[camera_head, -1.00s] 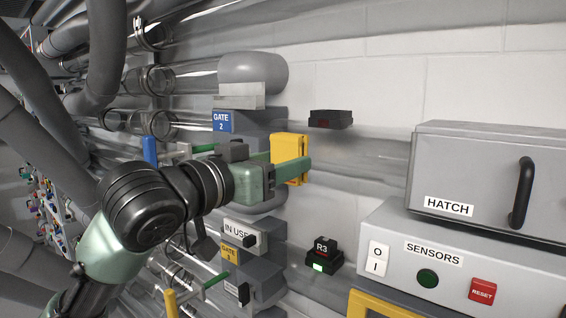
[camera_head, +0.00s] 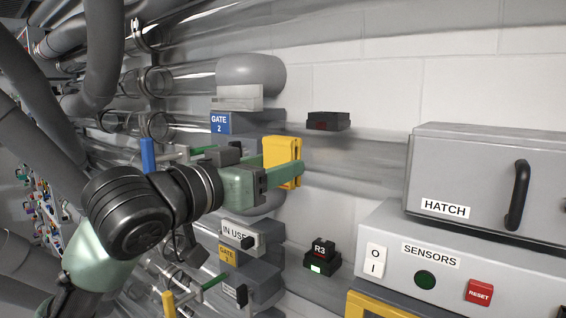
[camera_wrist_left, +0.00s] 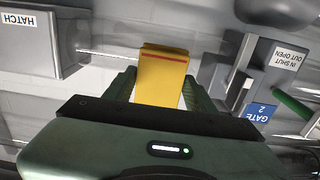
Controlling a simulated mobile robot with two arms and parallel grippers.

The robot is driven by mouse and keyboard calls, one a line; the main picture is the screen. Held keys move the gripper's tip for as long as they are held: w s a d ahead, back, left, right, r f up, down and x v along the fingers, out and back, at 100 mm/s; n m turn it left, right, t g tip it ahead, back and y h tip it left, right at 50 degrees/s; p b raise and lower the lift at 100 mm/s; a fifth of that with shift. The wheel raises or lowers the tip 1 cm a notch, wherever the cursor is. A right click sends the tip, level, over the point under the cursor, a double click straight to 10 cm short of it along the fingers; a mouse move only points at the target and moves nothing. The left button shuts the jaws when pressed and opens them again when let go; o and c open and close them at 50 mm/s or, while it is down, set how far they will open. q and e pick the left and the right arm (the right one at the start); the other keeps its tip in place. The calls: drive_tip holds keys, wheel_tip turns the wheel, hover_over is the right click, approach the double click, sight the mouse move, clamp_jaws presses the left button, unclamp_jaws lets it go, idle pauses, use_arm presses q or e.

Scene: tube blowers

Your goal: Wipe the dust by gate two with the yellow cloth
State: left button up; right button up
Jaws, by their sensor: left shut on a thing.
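My left gripper (camera_head: 283,168) is shut on the yellow cloth (camera_head: 284,150), a flat folded block. It holds the cloth upright in front of the wall, right of the gate two unit. In the left wrist view the cloth (camera_wrist_left: 163,75) has a dark red stripe and sits between the green fingers. The blue GATE 2 label (camera_head: 220,123) is on the grey gate housing, up and left of the cloth. The label (camera_wrist_left: 258,112) also shows in the left wrist view. I cannot make out the dust. My right gripper is not in view.
Below stands the gate three housing (camera_head: 258,280) with a yellow label. A small black R3 box (camera_head: 322,258) with a green light and a dark box (camera_head: 328,121) are on the wall side. The SENSORS panel (camera_head: 455,270) and HATCH box (camera_head: 480,170) fill the right.

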use_arm(q)
drive_tip(key=shift+p+x, duration=0.9)
drive_tip(key=shift+x, duration=2.05)
drive_tip(key=shift+f, duration=0.1)
drive_tip(key=shift+p+x, duration=0.45)
drive_tip(key=shift+x, duration=0.5)
drive_tip(key=shift+s+d, duration=0.1)
